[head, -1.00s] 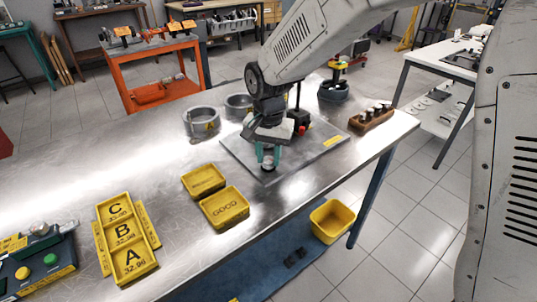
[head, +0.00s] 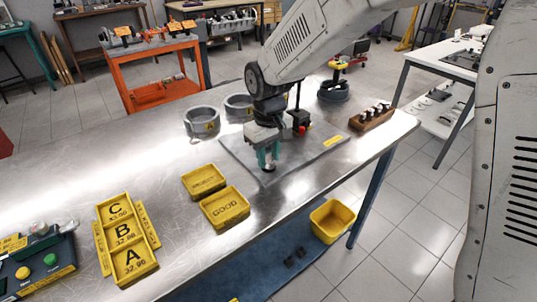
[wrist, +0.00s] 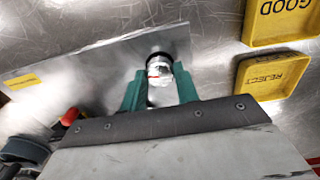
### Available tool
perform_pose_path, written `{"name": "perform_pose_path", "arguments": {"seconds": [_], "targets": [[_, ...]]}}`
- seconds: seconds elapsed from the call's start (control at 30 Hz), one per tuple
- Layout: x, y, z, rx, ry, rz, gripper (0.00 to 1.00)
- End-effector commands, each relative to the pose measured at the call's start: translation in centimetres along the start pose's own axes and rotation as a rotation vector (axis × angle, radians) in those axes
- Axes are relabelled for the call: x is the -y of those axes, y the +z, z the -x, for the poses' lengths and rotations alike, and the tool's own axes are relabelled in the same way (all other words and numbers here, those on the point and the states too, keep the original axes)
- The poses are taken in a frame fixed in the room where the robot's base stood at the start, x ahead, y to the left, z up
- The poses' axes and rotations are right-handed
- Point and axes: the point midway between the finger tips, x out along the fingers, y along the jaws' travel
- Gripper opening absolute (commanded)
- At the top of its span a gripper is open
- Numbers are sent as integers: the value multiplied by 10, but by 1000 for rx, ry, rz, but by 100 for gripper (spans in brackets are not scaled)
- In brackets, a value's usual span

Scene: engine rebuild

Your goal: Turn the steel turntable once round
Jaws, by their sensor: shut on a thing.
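My gripper (head: 267,160) points down over the near corner of a grey plate (head: 247,157) on the steel bench. Its teal fingers (wrist: 160,92) are closed on both sides of a small shiny steel round piece, which I take to be the turntable (wrist: 160,70). The piece has a red mark on its side and a black ring at its end. In the head view only its low part (head: 268,169) shows below the fingers; the rest is hidden.
A black stand with a red knob (head: 302,129) stands on the plate close behind my gripper. Two grey rings (head: 202,121) lie to the left. Yellow GOOD (head: 225,207) and REJECT (wrist: 273,76) trays are nearby. A wooden block with pistons (head: 371,117) stands to the right.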

Motion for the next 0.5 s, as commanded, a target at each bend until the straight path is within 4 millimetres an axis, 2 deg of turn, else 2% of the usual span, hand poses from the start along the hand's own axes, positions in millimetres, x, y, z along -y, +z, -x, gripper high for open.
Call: {"name": "perform_pose_path", "arguments": {"seconds": [0.5], "targets": [[0,0,1,-1,1,460,8]]}}
